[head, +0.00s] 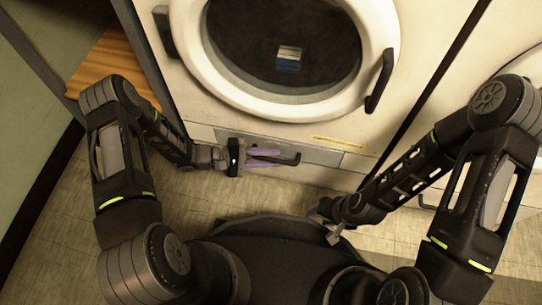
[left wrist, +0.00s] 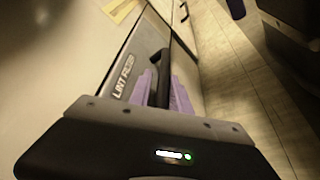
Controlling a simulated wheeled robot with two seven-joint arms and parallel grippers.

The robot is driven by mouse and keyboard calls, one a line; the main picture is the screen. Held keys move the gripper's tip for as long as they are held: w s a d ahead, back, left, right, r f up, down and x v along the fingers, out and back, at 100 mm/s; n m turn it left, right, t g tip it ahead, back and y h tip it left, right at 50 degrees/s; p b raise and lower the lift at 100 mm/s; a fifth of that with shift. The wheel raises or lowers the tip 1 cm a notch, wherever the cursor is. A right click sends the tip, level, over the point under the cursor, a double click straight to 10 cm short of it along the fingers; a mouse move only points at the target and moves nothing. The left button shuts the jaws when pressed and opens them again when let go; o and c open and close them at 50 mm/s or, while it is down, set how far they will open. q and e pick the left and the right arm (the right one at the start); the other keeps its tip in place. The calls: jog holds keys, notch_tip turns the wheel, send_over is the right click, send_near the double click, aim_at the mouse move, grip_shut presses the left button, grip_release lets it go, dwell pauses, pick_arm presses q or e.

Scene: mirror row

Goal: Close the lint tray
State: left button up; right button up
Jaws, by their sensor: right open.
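The lint tray (head: 318,155) is a grey front with a black handle (head: 288,160), low on the white dryer under its round door. In the left wrist view, its front (left wrist: 127,68) carries lint lettering, and the handle (left wrist: 162,65) sticks out. My left gripper (head: 268,157) has its purple fingers on both sides of the handle, close against it, and looks shut on it. How far the tray stands out from the dryer is hard to tell. My right gripper (head: 328,225) is open and empty, low over the floor, away from the tray.
The dryer's round door (head: 212,85) with a black handle (head: 379,80) is above the tray. Another white machine (head: 455,85) stands to the right. A wooden surface (head: 105,68) is at the left. Tiled floor (head: 190,205) lies in front.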

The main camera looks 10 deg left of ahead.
pick_arm(q)
jog(key=p+v, duration=0.1)
jog(key=v, duration=0.6)
jog(key=shift+a+p, duration=0.15)
jog(key=shift+p, duration=0.25)
jog(key=shift+s+a, duration=0.1)
